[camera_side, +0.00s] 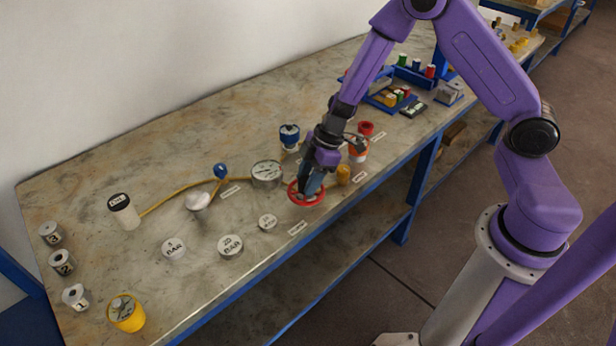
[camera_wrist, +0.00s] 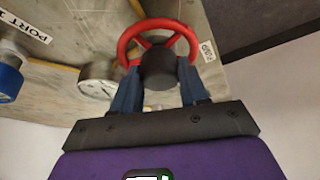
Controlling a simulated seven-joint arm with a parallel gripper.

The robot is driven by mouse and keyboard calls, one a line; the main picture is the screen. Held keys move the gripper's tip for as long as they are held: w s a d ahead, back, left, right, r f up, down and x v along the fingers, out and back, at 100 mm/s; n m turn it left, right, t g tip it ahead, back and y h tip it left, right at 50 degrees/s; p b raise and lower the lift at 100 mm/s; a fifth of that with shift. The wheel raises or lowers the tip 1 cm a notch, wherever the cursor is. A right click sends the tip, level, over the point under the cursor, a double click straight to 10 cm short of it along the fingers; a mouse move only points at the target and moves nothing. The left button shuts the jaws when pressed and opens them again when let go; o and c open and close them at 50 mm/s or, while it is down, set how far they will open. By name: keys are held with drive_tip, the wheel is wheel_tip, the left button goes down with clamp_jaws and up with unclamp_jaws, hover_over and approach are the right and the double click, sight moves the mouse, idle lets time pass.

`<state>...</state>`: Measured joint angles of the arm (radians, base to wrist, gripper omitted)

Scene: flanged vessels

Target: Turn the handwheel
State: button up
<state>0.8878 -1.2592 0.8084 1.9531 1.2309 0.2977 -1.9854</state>
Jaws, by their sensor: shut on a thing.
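The red handwheel (camera_side: 306,199) lies near the front edge of the bench, below my gripper (camera_side: 312,183). In the wrist view the red handwheel (camera_wrist: 160,35) has a red rim with spokes and a dark round hub (camera_wrist: 158,68). The two blue fingers of my gripper (camera_wrist: 159,80) stand on either side of this hub, shut on it. The fingers reach inside or close to the rim; exact contact with the rim is hard to tell. The handwheel's underside and mount are hidden.
A round gauge (camera_side: 267,173) stands behind the wheel. A blue-topped fitting (camera_side: 289,136), an orange-white vessel (camera_side: 358,150) and a yellow piece (camera_side: 343,174) are close by. Labelled grey discs (camera_side: 230,245) and a yellow pot (camera_side: 126,313) are at left. Bare bench (camera_side: 130,265) lies between them.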

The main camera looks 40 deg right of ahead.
drive_tip(key=m+t, duration=0.1)
drive_tip(key=m, duration=0.2)
drive_tip(key=m+t+h, duration=0.1)
drive_tip(key=m, duration=0.1)
drive_tip(key=shift+s+a+m, duration=0.1)
drive_tip(key=shift+s+m, duration=0.05)
drive_tip(key=shift+m, duration=0.25)
drive_tip(key=m, duration=0.2)
drive_tip(key=m+h, duration=0.1)
drive_tip(key=m, duration=0.1)
drive_tip(key=m+t+h, duration=0.1)
drive_tip(key=m, duration=0.1)
drive_tip(key=shift+a, duration=0.25)
drive_tip(key=m+h, duration=0.2)
drive_tip(key=m, duration=0.3)
drive_tip(key=shift+a, duration=0.1)
drive_tip(key=shift+a+m+g+h, duration=0.1)
drive_tip(key=shift+m+g+h, duration=0.35)
drive_tip(key=shift+m, duration=0.9)
drive_tip(key=shift+m+g+h, duration=0.25)
drive_tip(key=shift+m+h, duration=0.3)
drive_tip(key=shift+m, duration=0.8)
drive_tip(key=o, duration=1.1)
drive_tip(key=shift+c, duration=0.2)
drive_tip(key=shift+r, duration=0.15)
